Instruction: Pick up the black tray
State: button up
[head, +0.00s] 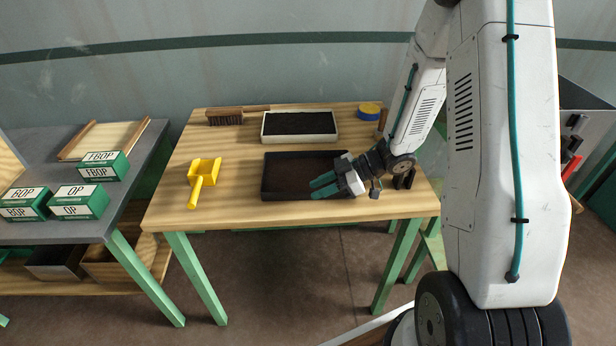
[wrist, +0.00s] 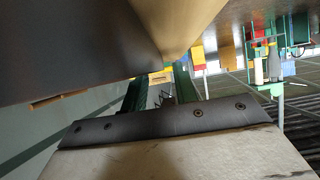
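The black tray (head: 288,174) lies flat on the wooden table, near its front edge, in the head view. Its inside is dark brown and looks empty. My gripper (head: 318,188) reaches in from the right, and its two green fingers lie over the tray's front right part, hiding some of it. The fingers are apart, with a gap between them in the head view; they also show apart in the wrist view (wrist: 158,92). I cannot tell whether they touch the tray. A large dark surface fills the wrist view's upper left; I cannot tell whether it is the tray.
On the wooden table (head: 230,195), a white tray of dark material (head: 299,126) stands behind the black tray. A yellow scoop (head: 202,180) lies left, a brush (head: 225,116) and a blue-yellow tin (head: 369,111) at the back. Green boxes (head: 80,199) stand on the grey left table.

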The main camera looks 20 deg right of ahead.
jog(key=shift+x, duration=0.8)
grip_shut()
jog(key=shift+r, duration=0.15)
